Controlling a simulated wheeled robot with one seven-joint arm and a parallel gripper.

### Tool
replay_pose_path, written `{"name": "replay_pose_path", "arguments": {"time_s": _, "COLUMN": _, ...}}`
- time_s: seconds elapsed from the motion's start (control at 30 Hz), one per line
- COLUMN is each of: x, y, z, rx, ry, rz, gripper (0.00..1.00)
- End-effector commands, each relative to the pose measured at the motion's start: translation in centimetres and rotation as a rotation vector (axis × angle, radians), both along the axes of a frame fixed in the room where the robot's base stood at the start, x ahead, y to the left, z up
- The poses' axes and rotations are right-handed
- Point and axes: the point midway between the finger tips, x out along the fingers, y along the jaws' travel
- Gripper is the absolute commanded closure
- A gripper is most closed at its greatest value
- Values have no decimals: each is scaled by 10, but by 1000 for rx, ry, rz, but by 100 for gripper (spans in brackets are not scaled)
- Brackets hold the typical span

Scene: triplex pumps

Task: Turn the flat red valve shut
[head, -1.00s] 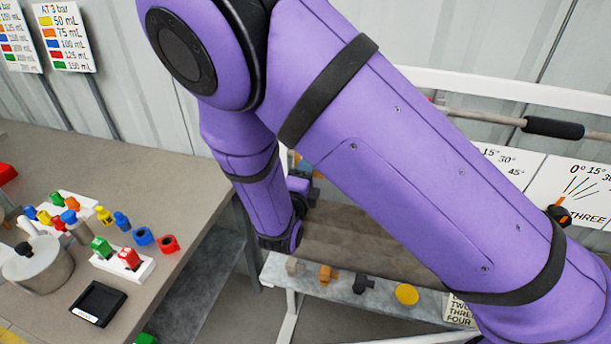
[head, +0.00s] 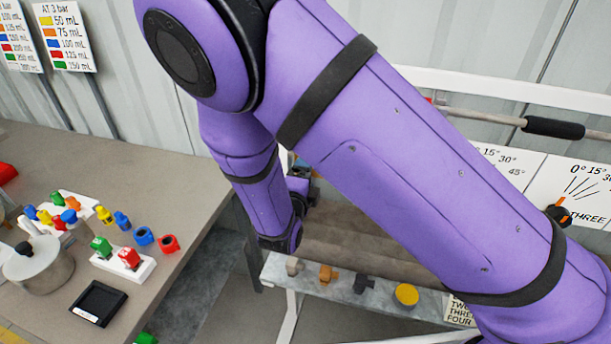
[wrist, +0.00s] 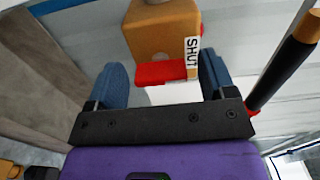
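The flat red valve handle (wrist: 160,73) shows in the wrist view, in front of an orange valve body (wrist: 162,32). A white label reading SHUT (wrist: 192,57) stands at the handle's right end. My gripper (wrist: 163,80) has its two blue fingers apart, one on each side of the red handle. A gap shows between the left finger and the handle. The right finger is close to the label, and I cannot tell whether it touches. In the head view my purple arm hides the valve and most of the gripper.
A low shelf (head: 335,290) holds several small parts. A bench (head: 200,190) with coloured pieces is at the left.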

Motion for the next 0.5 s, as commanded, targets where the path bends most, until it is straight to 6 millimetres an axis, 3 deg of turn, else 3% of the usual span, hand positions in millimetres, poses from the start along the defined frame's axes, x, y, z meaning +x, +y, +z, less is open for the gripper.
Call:
{"name": "replay_pose_path", "arguments": {"time_s": 0.23, "x": -9, "y": 4, "z": 0, "rx": 1, "ry": 1, "rz": 1, "gripper": 23}}
{"name": "replay_pose_path", "arguments": {"time_s": 0.5, "x": -54, "y": 20, "z": 0, "rx": -1, "ry": 0, "rz": 3, "gripper": 23}}
